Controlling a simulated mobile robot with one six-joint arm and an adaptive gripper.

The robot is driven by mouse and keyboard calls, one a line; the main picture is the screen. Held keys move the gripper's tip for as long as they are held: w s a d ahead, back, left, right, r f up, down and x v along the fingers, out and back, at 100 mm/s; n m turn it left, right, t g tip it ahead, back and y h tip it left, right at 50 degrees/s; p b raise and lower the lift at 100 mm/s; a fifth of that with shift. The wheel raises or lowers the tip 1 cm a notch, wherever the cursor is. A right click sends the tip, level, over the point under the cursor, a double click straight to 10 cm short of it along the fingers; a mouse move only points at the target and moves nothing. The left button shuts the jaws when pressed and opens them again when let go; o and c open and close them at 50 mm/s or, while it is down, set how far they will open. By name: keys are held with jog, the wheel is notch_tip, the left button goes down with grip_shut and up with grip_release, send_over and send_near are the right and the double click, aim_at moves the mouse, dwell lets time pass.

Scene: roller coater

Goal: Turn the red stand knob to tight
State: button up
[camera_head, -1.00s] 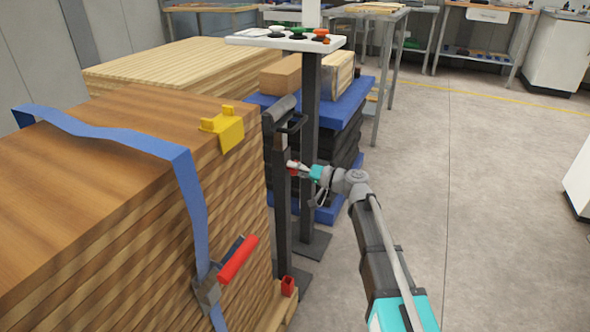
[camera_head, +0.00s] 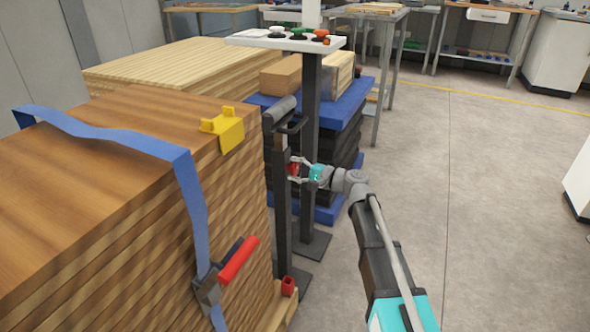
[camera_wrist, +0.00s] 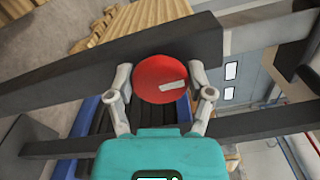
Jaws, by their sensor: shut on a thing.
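The red stand knob (camera_wrist: 161,79) is a round disc with a pale mark right of its middle, pointing roughly sideways. It sits on the dark upright post of the stand (camera_head: 281,215). My gripper (camera_head: 297,170) comes at the post from the right, with its fingers around the knob, which shows small in the head view (camera_head: 293,169). In the wrist view, one finger of my gripper (camera_wrist: 160,82) lies on each side of the knob, shut on its rim. The knob's back and shaft are hidden.
A stack of wooden boards (camera_head: 110,150) with a blue strap (camera_head: 110,138) and a red-handled ratchet (camera_head: 238,260) stands close on the left. A second post carries a white panel (camera_head: 285,40) with buttons behind. The floor (camera_head: 480,200) on the right is clear.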

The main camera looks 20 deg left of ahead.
jog(key=shift+w+m, duration=0.1)
jog(key=shift+m, duration=0.2)
jog(key=o, duration=1.1)
jog(key=shift+s+d, duration=0.2)
jog(key=shift+d, duration=1.8)
jog(key=shift+s+d, duration=0.15)
jog(key=shift+d, duration=1.85)
jog(key=shift+s+d, duration=0.2)
jog(key=shift+d, duration=1.8)
